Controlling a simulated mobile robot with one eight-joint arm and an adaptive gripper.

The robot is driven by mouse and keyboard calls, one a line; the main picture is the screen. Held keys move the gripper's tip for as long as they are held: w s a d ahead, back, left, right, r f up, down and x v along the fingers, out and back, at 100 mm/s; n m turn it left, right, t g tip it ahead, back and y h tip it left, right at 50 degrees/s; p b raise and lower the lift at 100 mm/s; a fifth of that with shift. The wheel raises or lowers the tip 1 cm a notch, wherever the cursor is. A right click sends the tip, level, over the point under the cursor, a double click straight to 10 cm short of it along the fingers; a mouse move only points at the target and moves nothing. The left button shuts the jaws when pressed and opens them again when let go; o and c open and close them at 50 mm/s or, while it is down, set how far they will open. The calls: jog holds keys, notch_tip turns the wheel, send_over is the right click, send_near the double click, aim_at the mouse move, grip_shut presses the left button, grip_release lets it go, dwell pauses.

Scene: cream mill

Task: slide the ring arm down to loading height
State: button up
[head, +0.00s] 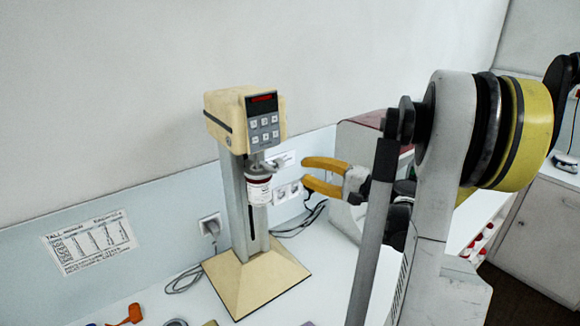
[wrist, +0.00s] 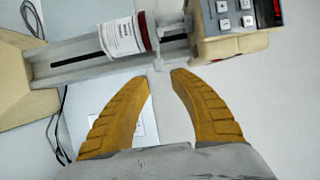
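The cream mill has a cream head (head: 245,118) with a keypad and red display, a grey column (head: 237,205) with a dark slot, and a wide cream base (head: 255,280). A grey ring arm (head: 262,167) sits high on the column, just below the head. A white labelled jar (head: 258,190) with a dark red band hangs upright below it; the jar also shows in the wrist view (wrist: 122,38). My gripper (head: 304,172) has yellow fingers and is open and empty, right of the jar and apart from it. In the wrist view its fingertips (wrist: 163,77) point towards the ring arm.
A printed chart (head: 90,243) is on the wall panel at left. A plugged wall socket (head: 210,226) and loose cables are behind the mill. An orange object (head: 130,314) lies at the front left. A grey cabinet-like unit (head: 358,148) stands behind my arm.

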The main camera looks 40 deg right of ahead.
jog(key=v, duration=0.2)
jog(key=shift+s+d, duration=0.15)
jog(key=shift+s, duration=0.2)
